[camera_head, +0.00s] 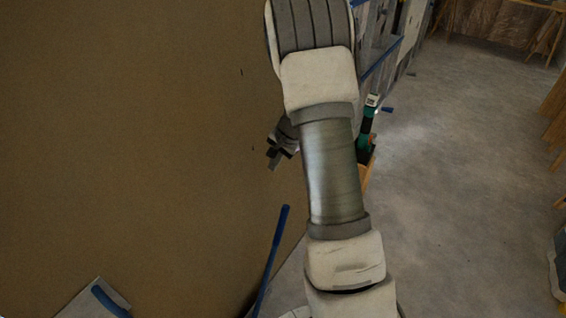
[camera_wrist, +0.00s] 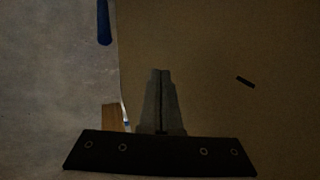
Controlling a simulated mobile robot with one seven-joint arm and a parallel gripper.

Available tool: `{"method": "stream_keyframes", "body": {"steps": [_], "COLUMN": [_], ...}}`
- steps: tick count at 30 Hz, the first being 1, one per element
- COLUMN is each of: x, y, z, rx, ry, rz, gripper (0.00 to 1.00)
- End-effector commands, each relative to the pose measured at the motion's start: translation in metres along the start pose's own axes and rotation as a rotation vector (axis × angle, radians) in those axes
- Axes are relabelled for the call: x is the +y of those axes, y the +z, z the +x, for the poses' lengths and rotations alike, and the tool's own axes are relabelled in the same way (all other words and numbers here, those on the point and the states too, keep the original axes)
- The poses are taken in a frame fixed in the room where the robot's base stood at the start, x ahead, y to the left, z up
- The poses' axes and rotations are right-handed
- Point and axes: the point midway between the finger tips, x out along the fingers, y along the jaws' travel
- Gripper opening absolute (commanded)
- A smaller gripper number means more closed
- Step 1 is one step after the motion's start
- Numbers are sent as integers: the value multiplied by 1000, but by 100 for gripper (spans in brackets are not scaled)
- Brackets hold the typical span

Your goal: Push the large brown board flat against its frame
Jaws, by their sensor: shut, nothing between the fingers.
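The large brown board (camera_head: 130,140) fills the left half of the head view. It also fills the right part of the wrist view (camera_wrist: 230,50), with its edge running down left of the fingers. My gripper (camera_head: 273,162) is beside the board's right part, partly hidden behind my arm. In the wrist view my gripper's fingers (camera_wrist: 161,72) are together and empty, and they overlap the board near its edge. I cannot tell whether they touch it. A small dark slot or mark (camera_wrist: 245,81) shows on the board. The frame behind the board is mostly hidden.
A blue bar (camera_head: 271,260) stands near the board's lower right edge. A green and black tool (camera_head: 368,128) sits on a wooden piece (camera_head: 367,172) behind my arm. Grey concrete floor (camera_head: 450,190) lies open to the right. Wooden trestles (camera_head: 555,110) stand at the far right.

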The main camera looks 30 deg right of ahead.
Motion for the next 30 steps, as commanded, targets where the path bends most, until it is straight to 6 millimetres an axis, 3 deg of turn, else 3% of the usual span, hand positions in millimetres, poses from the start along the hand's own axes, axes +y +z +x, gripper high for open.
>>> {"method": "stream_keyframes", "body": {"steps": [6, 20, 30], "x": [-16, -24, -102], "y": [0, -1, -1], "z": [7, 11, 46], "rx": [0, 1, 5], "ry": [2, -6, -103], "rz": [0, 0, -3], "gripper": [0, 0, 0]}}
